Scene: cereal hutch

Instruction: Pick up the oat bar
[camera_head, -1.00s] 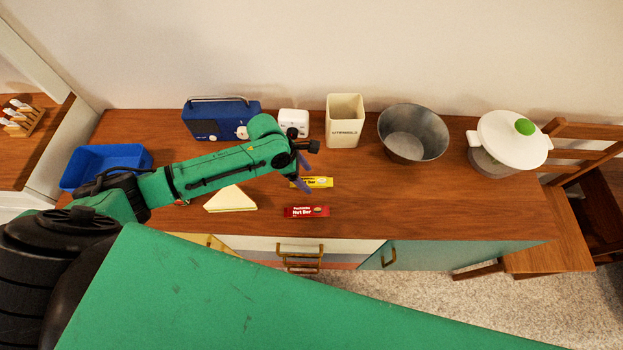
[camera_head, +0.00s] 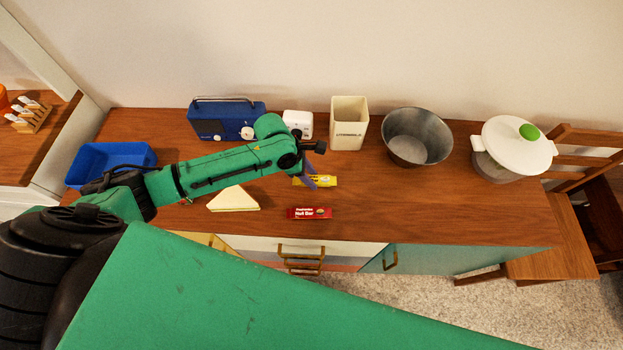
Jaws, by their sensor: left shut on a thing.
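The yellow-wrapped oat bar (camera_head: 327,181) lies on or just above the wooden counter top, in the middle of the head view. My left gripper (camera_head: 309,177) comes down over the left part of the bar and is shut on it. The gripper's fingers hide part of the bar. I cannot tell whether the bar is clear of the wood. My right gripper is not in view.
A red nut bar (camera_head: 309,213) and a sandwich wedge (camera_head: 234,199) lie nearby on the counter (camera_head: 420,215). Behind stand a blue radio (camera_head: 228,119), a white timer (camera_head: 298,123), a utensil holder (camera_head: 348,125) and a metal bowl (camera_head: 416,137). A blue bin (camera_head: 108,160) is left, a lidded pot (camera_head: 512,150) right.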

